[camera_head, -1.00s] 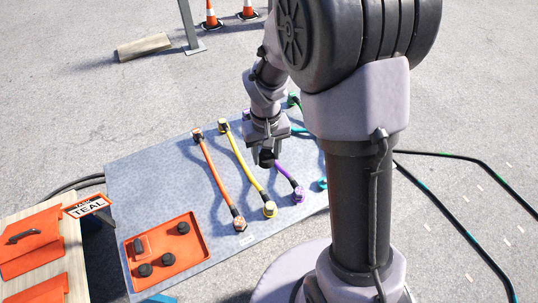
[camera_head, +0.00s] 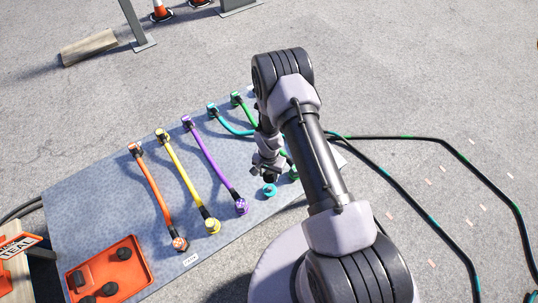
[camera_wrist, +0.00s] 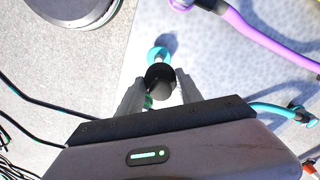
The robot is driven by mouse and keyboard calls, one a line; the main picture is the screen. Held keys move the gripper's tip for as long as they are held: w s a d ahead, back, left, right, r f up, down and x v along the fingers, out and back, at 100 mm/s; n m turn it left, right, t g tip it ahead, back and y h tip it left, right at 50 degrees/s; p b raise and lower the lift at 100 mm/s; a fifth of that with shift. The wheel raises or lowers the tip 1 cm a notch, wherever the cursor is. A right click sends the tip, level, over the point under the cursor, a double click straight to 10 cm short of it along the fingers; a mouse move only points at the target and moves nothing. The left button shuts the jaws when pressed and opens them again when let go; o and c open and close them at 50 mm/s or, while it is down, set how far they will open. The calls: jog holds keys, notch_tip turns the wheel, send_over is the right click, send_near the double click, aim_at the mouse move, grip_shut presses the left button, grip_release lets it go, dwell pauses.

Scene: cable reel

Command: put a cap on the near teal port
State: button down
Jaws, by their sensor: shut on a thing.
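My gripper (camera_head: 266,174) is over the near right part of the grey board (camera_head: 75,205). It is shut on a black round cap (camera_wrist: 160,78), which sits between the fingertips in the wrist view. The near teal port (camera_head: 269,190) stands just below my gripper in the head view. In the wrist view the teal port (camera_wrist: 158,54) shows just beyond the cap, partly covered by it. The cap appears apart from the port, but the height between them is hard to tell.
The near green port (camera_head: 294,173) is close on the right, the near purple port (camera_head: 241,206) on the left. Yellow and orange cables lie further left. An orange tray (camera_head: 133,264) holds several black pieces. Black cables (camera_head: 425,145) lie on the ground at right.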

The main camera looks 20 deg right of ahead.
aim_at(269, 188)
jog(key=shift+s+f, duration=0.2)
jog(key=shift+f, duration=0.5)
notch_tip(269, 188, down, 8)
jog(key=b, duration=0.6)
jog(key=shift+f, duration=0.25)
jog(key=shift+f+b, duration=0.3)
jog(key=shift+b, duration=0.4)
jog(key=c, duration=0.7)
grip_release()
notch_tip(269, 188, up, 18)
jog(key=p, duration=0.6)
jog(key=shift+f, duration=0.25)
